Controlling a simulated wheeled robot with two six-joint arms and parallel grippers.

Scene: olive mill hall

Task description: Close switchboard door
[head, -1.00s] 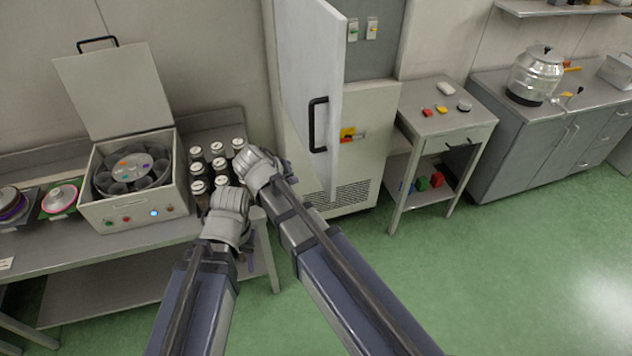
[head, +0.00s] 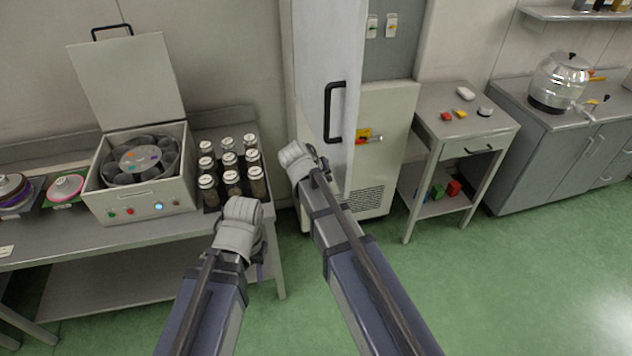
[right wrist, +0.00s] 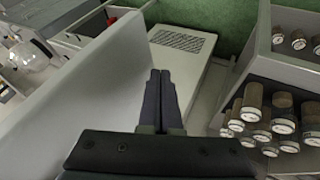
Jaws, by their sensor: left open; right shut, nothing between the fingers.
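The switchboard door (head: 318,62) is a pale grey panel with a black handle (head: 335,112), and it stands open in the head view. The switchboard cabinet (head: 388,110) is behind it, with small switches and a red-yellow main switch. My right gripper (head: 296,155) is at the lower left edge of the door; its fingertips are hidden in the head view. In the right wrist view its fingers (right wrist: 160,95) are shut and empty, with the door (right wrist: 85,85) close on their left. My left gripper (head: 240,212) is further left, in front of the jars, its fingers hidden behind the wrist.
Several lidded jars (head: 231,182) stand in a rack on the left bench, beside an open centrifuge box (head: 143,205). A small side table (head: 468,125) stands right of the cabinet. The green floor (head: 480,290) at the right front is clear.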

